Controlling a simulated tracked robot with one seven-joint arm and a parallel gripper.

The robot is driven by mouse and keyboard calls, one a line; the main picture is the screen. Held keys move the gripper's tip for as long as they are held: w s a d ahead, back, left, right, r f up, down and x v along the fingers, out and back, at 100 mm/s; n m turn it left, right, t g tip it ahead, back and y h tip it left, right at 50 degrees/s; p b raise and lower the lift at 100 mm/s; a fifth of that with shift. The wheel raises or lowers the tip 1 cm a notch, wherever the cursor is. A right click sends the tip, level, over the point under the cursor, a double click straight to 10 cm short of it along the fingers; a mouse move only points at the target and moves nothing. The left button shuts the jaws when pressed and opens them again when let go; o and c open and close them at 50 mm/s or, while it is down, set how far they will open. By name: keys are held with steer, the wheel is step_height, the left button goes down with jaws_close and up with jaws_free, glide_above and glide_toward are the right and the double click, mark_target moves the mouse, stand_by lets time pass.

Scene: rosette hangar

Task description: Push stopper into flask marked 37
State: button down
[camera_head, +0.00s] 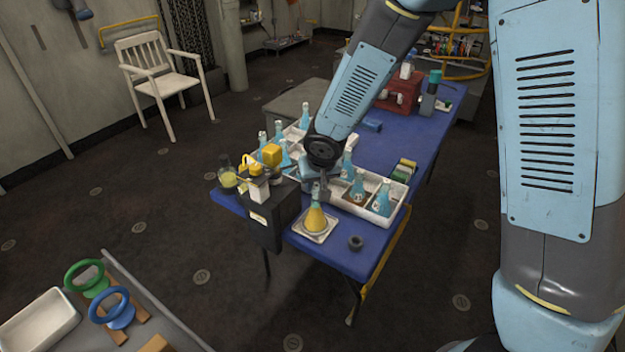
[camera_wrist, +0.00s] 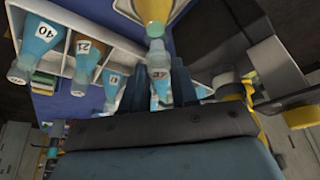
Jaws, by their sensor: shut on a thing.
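In the head view, my gripper (camera_head: 322,188) points down over the blue table, close to the neck of a flask with yellow liquid (camera_head: 315,220). That flask stands upright on a small pale tray (camera_head: 303,236). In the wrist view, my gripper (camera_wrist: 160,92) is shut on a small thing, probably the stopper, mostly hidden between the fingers. Whether the held thing touches a flask neck cannot be told. The yellow flask (camera_wrist: 158,8) is at the top.
A white divided tray (camera_head: 402,190) holds several blue flasks (camera_head: 383,200), right of my gripper; labels such as 40 (camera_wrist: 45,40) show. A dark box with yellow parts (camera_head: 266,228) stands close on the left. A dark ring (camera_head: 355,242) lies near the table's front edge.

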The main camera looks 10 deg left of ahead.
steer(key=shift+f, duration=0.3)
steer(key=shift+f, duration=0.45)
steer(key=shift+f, duration=0.45)
stand_by(0.6)
steer(key=c, duration=0.8)
jaws_free()
steer(key=shift+o, duration=0.8)
steer(key=o, duration=0.3)
steer(key=shift+s, duration=0.1)
steer(key=shift+o, duration=0.2)
steer(key=shift+r, duration=2.8)
